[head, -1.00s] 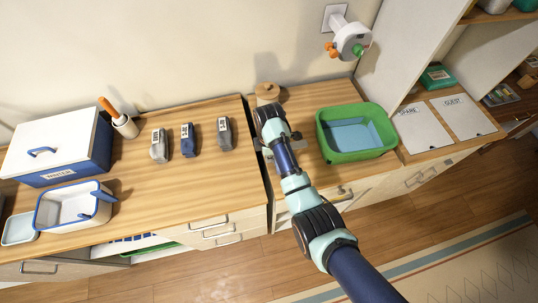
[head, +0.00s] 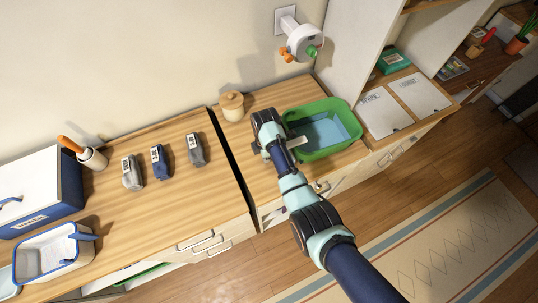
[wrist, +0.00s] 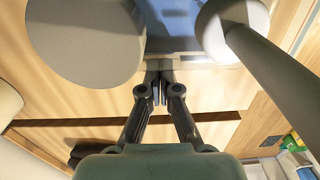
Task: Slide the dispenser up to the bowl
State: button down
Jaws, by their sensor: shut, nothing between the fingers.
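A green tub with a blue interior, which I take as the bowl, stands on the right counter (head: 350,148). My gripper is at its left side, fingers mostly hidden by my arm in the head view. In the wrist view my gripper (wrist: 158,92) is shut, with nothing between the fingertips. A blue thing with a white label (wrist: 180,22) lies just beyond the fingertips; it may be the dispenser, but I cannot be sure. A grey round shape (wrist: 85,40) and a pale cylinder (wrist: 235,28) flank it. I cannot tell whether the fingers touch anything.
A lidded wooden jar (head: 232,106) stands behind my gripper. A dark gap splits the counters. Three labelled packs (head: 158,163), a utensil pot (head: 94,158) and a blue-and-white basin (head: 52,252) are on the left counter. A wall fixture (head: 302,42) is above.

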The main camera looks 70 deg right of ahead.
jog(key=shift+w+a+r, duration=0.15)
jog(key=shift+w+a, duration=0.6)
jog(key=shift+a, duration=0.1)
jog(key=shift+w+a+r+p, duration=0.2)
jog(key=shift+w+r+p, duration=0.05)
jog(key=shift+r, duration=0.25)
jog(key=shift+w+a+r+p, duration=0.15)
jog(key=shift+w+r+p, duration=0.1)
jog(key=shift+r, duration=0.2)
notch_tip(320, 180, up, 8)
jog(key=shift+s+d+p, duration=0.2)
jog(key=shift+s+p, duration=0.1)
jog(key=shift+p, duration=0.05)
jog(key=shift+f, duration=0.1)
